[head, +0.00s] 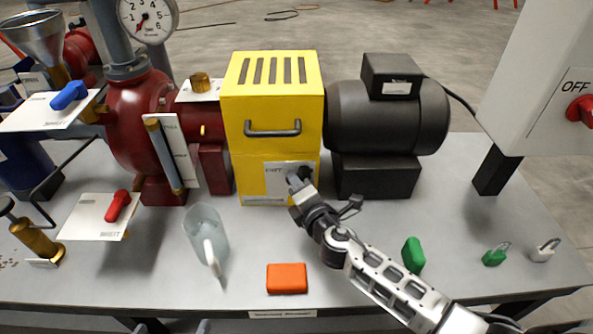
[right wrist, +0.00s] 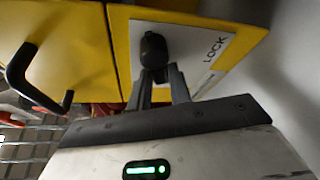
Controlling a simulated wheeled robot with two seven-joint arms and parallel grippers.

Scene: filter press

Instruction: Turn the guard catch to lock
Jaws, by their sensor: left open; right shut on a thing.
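The yellow guard (head: 271,105) stands between the red pump and the black motor, with a dark handle (head: 272,130) on its front. Low on the guard is a white plate (head: 281,176) with the black guard catch (head: 306,172). In the right wrist view the catch (right wrist: 152,48) is a dark knob on the plate, with the word LOCK to its right. My right gripper (head: 297,182) is at the plate, its fingers (right wrist: 160,80) shut on the lower part of the catch. The fingers partly hide the catch. My left gripper is not in view.
A clear jug (head: 206,232) and an orange block (head: 287,278) stand near the bench front. A green block (head: 413,255) lies beside my right arm. Padlocks (head: 496,255) lie at the right. Valves with blue (head: 69,95) and red (head: 118,206) handles are at the left.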

